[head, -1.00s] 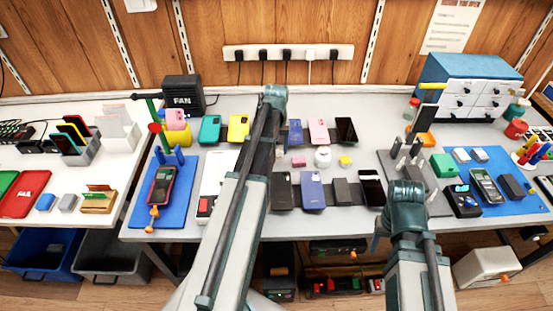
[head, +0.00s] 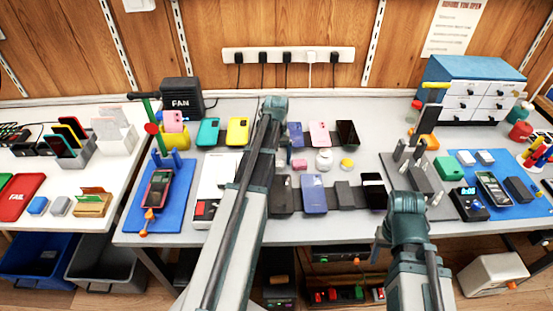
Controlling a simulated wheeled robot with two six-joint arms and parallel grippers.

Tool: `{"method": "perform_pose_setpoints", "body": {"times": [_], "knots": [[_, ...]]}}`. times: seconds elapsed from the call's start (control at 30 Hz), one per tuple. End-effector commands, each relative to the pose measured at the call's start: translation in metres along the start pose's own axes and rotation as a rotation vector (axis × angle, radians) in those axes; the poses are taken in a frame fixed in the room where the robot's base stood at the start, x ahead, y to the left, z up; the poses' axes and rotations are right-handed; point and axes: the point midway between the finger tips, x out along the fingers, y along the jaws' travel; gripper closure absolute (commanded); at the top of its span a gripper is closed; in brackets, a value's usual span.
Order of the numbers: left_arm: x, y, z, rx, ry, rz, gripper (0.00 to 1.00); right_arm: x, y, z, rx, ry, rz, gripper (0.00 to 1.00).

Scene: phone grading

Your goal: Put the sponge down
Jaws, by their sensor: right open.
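A small yellow block (head: 347,165), which looks like the sponge, is on the grey table (head: 350,225) near the middle. It sits right of a white round pot (head: 324,159) and a small pink block (head: 299,165). My left arm (head: 250,190) reaches up over the table, left of these things. Its fingers are hidden behind the arm, so I cannot tell whether they hold anything. My right arm (head: 407,220) is at the front edge, right of the phones. Its gripper is open, with the fingertips mostly hidden by the arm.
Several phones lie in rows around the middle, including a blue one (head: 313,194). A blue mat (head: 180,215) is at the left, and a grey mat (head: 440,210) with upright prongs at the right. A blue drawer cabinet (head: 465,68) stands at the back right.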

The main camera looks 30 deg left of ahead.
Motion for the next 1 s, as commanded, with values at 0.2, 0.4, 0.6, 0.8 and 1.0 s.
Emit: {"method": "perform_pose_setpoints", "body": {"times": [0.2,0.4,0.6,0.8,1.0], "knots": [[0.000,0.000,0.000,0.000,0.000,0.000,0.09,0.000,0.000,0.000,0.000,0.000,0.000,0.43],[-0.004,0.000,0.000,0.000,0.000,0.000,0.09,-0.004,0.000,0.000,0.000,0.000,0.000,0.43],[-0.019,0.000,0.000,0.000,0.000,0.000,0.09,-0.018,0.002,0.001,0.000,0.000,0.000,0.43],[-0.045,0.000,0.000,0.000,0.000,0.000,0.09,-0.045,0.004,0.003,0.001,0.000,0.000,0.43],[-0.075,0.000,0.000,0.000,0.000,0.000,0.09,-0.075,0.007,0.004,0.001,0.000,0.000,0.43]]}}
